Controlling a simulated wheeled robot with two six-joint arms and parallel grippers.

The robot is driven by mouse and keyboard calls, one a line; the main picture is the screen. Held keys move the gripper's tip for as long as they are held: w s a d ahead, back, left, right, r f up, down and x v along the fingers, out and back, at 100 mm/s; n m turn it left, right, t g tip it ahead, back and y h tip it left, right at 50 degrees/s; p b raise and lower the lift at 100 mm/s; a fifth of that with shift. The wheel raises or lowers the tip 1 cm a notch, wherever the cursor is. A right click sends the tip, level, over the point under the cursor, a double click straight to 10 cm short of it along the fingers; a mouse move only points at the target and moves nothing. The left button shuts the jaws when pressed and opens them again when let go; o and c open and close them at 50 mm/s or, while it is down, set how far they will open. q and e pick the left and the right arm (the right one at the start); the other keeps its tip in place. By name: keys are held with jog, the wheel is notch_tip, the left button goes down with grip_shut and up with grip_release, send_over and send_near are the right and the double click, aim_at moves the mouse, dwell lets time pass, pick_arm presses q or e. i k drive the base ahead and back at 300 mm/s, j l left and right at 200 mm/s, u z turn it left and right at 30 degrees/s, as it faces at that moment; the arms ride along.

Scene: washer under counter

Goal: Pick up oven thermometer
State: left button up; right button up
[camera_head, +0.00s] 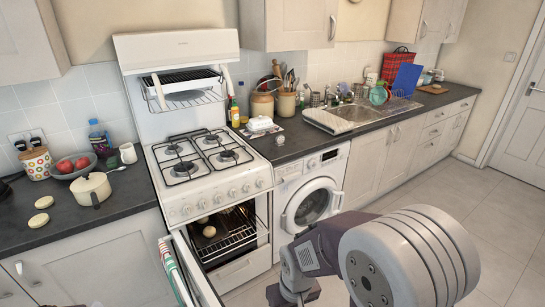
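The oven (234,271) under the white cooker is open, and its door (196,272) stands swung out to the left. A small round pale-beige thing (209,231) sits on the oven rack (236,241). It is too small to tell whether it is the oven thermometer. A smaller dark shape beside it is unclear. I do not make out the oven thermometer for certain anywhere. One of my arms fills the lower right, in front of the washer and floor. I see no gripper fingers. My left arm does not show.
A striped towel (175,272) hangs on the oven door. A saucepan (92,188) and fruit bowl (72,166) stand on the left counter. Open tiled floor (440,205) lies at the right.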

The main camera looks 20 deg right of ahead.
aim_at(280, 139)
jog(key=i+l+u, duration=0.15)
jog(key=i+l, duration=0.3)
jog(key=i+l+u, duration=0.15)
jog(key=i+l, duration=0.35)
jog(key=i+l+u, duration=0.15)
jog(key=i+l, duration=0.35)
jog(key=i+l+u, duration=0.15)
jog(key=i+l, duration=0.3)
jog(key=l, duration=0.25)
